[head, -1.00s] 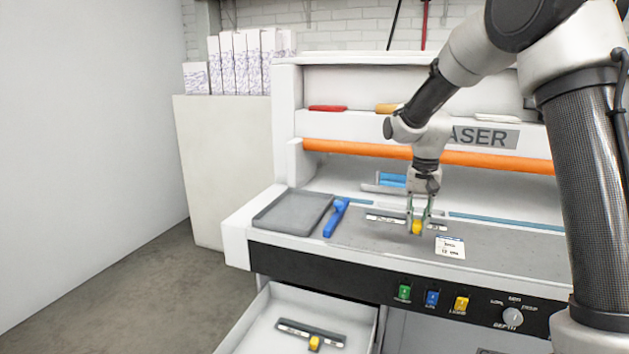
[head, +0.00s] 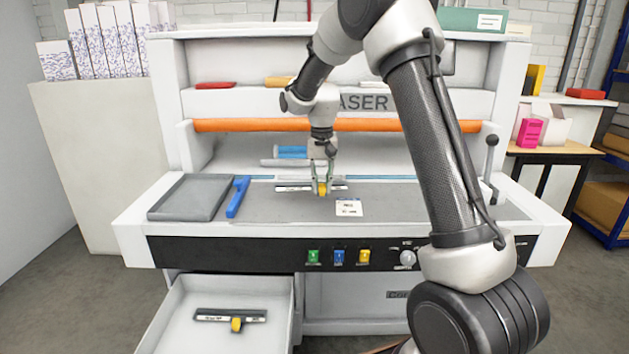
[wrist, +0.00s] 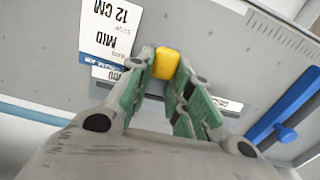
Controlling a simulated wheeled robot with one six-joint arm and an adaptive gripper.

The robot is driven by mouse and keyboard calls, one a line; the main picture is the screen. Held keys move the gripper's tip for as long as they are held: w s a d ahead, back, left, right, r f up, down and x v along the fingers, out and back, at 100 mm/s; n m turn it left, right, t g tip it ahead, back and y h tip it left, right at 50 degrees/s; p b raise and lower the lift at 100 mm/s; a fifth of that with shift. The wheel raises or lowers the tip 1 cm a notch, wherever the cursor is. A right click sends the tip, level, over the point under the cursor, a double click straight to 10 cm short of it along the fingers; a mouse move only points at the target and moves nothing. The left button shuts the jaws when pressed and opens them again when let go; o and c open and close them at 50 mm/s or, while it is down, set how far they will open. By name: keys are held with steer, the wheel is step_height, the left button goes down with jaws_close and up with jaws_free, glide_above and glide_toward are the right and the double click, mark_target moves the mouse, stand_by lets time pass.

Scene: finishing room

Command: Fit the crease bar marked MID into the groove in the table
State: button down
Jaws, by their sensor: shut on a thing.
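My gripper (head: 322,180) is shut on the yellow knob (wrist: 166,64) of a dark crease bar (head: 290,188), near the back of the grey table top (head: 270,208). The bar lies left to right, with white labels on both sides of the knob. In the wrist view one label (wrist: 106,74) appears to read MID; my fingers hide the bar's middle. A thin blue strip (head: 385,178) runs along the table behind the bar. The groove itself cannot be made out, nor whether the bar is seated in it. A card (head: 349,207) reading MID 12 CM lies in front, to the right.
Another dark bar (head: 230,315) with a yellow knob lies in the open drawer (head: 172,320) below. An orange roller (head: 250,125) spans above the table's back. A lever (head: 490,160) stands at right.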

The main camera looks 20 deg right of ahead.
steer(key=shift+m+g, duration=0.3)
steer(key=shift+g, duration=0.1)
steer(key=w, duration=0.2)
steer(key=w+d, duration=0.1)
steer(key=w, duration=0.1)
steer(key=w+d, duration=0.1)
steer(key=w, duration=0.1)
steer(key=shift+w+d+f, duration=0.2)
steer(key=shift+w+f, duration=0.1)
steer(key=shift+f, duration=0.05)
steer(key=shift+g+y, duration=0.4)
steer(key=w+d, duration=0.1)
steer(key=w, duration=0.2)
steer(key=w+d, duration=0.1)
steer(key=w, duration=0.2)
steer(key=w+d, duration=0.1)
steer(key=w, duration=0.3)
steer(key=shift+r, duration=0.15)
steer(key=shift+f, duration=1.1)
steer(key=shift+f, duration=0.75)
steer(key=c, duration=1.2)
jaws_free()
steer(key=shift+s, duration=0.1)
